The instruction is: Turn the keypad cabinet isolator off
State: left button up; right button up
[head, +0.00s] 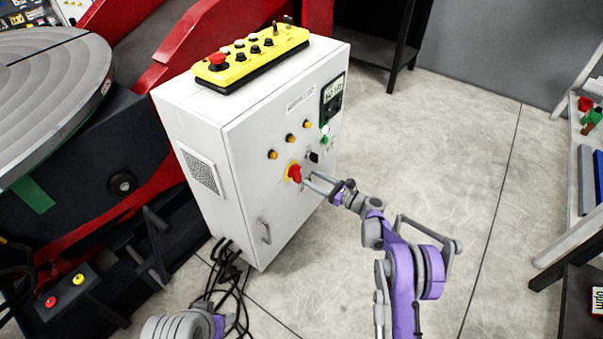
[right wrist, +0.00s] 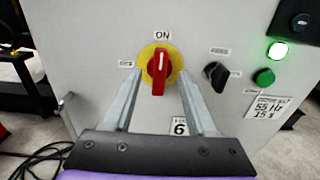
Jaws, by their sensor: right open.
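The isolator is a red rotary handle on a round yellow plate on the front door of a white cabinet (head: 240,205). In the head view the isolator (head: 294,173) sits at mid-height on the door. In the right wrist view the isolator (right wrist: 159,72) stands upright, under the label "ON". A smaller label, "OFF" as far as I can read it, is at its left. My right gripper (head: 309,182) is open just in front of it. Its two fingers reach toward either side of the handle; I cannot tell whether they touch it. My left gripper is not in view.
A black selector knob (right wrist: 216,76) and a green button (right wrist: 264,77) are right of the isolator. A door handle (head: 264,231) is below it. A yellow control box (head: 252,54) lies on top of the cabinet. Black cables (head: 226,280) lie on the floor.

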aim_at(301, 172)
jog(key=shift+x, duration=2.8)
grip_shut()
